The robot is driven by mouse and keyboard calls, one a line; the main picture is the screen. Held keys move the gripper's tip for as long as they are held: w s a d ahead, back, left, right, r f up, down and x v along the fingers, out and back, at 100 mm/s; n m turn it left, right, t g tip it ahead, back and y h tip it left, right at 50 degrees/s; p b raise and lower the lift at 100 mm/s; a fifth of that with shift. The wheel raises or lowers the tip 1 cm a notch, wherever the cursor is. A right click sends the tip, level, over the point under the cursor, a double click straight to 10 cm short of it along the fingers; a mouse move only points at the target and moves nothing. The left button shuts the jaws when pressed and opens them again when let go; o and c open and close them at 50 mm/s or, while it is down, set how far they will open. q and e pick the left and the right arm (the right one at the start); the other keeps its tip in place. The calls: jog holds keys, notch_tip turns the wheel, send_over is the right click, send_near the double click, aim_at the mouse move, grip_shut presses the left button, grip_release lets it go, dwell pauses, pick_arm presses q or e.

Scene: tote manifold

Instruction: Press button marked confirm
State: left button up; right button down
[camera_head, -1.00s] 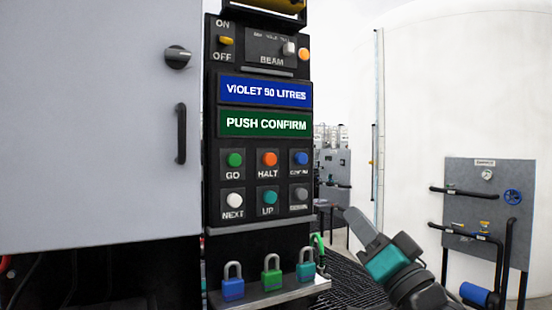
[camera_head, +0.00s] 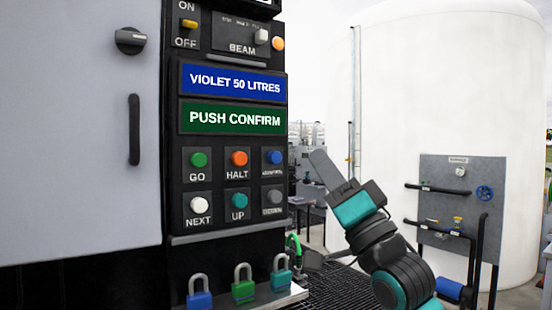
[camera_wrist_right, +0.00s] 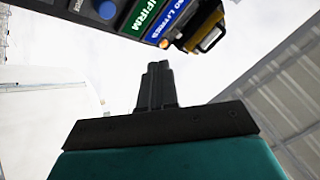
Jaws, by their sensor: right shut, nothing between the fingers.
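The confirm button (camera_head: 274,157) is blue, at the right end of the upper button row on the black control panel (camera_head: 174,140). Its label is small and partly blurred. A green display (camera_head: 232,118) above reads "PUSH CONFIRM" and a blue display (camera_head: 236,83) reads "VIOLET 50 LITRES". My right gripper (camera_head: 322,166) is shut and empty, to the right of the confirm button and apart from the panel. In the right wrist view the shut fingers (camera_wrist_right: 157,84) point up, with a blue button (camera_wrist_right: 107,9) beyond them at the top. My left gripper is not in view.
Other buttons are green GO (camera_head: 199,160), orange HALT (camera_head: 239,158), white NEXT (camera_head: 199,205), teal UP (camera_head: 239,200) and a grey one (camera_head: 275,197). A grey cabinet door (camera_head: 75,130) stands left. A white tank (camera_head: 445,90) stands right.

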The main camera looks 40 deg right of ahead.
aim_at(276, 158)
jog(key=w+d+p, duration=0.1)
jog(key=w, duration=0.7)
jog(key=shift+w, duration=0.4)
dwell(1.6)
jog(key=shift+w+p, duration=0.3)
jog(key=shift+w, duration=0.15)
